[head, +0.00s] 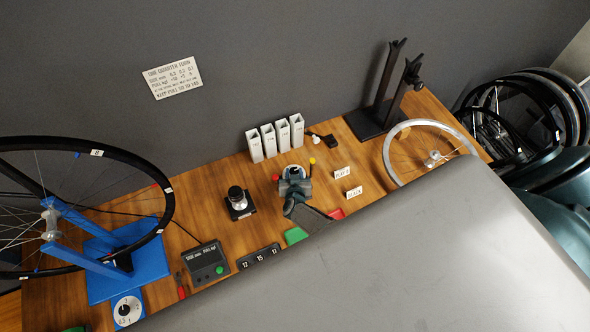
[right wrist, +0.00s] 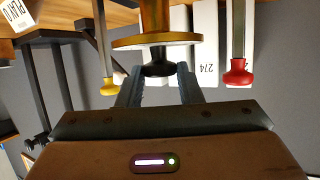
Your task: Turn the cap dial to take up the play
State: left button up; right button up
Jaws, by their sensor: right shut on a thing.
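In the right wrist view a dark round knob (right wrist: 160,69), which looks like the cap dial, sits against a brass-coloured disc (right wrist: 155,42) with a brass stem. My right gripper (right wrist: 159,84) is shut on this knob, one finger on each side. In the head view my right gripper (head: 295,188) is at the middle of the bench, between a red knob (head: 276,178) and a yellow knob (head: 312,161). There the gripper hides the dial. Any marks on the dial cannot be read. My left gripper is not in view.
White upright boxes (head: 269,141) stand behind the gripper. A black-topped device (head: 237,197) is to its left, small white cards (head: 342,173) to its right. A wheel on a blue stand (head: 112,267) fills the left. A large grey surface hides the front right of the bench.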

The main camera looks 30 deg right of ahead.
jog(key=shift+w+a+f+m+g+h+b, duration=0.1)
jog(key=shift+m+g+h+b, duration=0.2)
jog(key=shift+m+h, duration=0.3)
jog(key=shift+w+a+m+g+h+b, duration=0.15)
jog(key=shift+m+g+h, duration=0.25)
jog(key=shift+m+h, duration=0.2)
jog(key=shift+m+g+h+b, duration=0.65)
jog(key=shift+m+g+h, duration=0.15)
jog(key=shift+m+h, duration=0.25)
jog(key=shift+m, duration=0.25)
jog(key=o, duration=0.9)
jog(key=shift+o, duration=0.2)
jog(key=shift+a, duration=0.1)
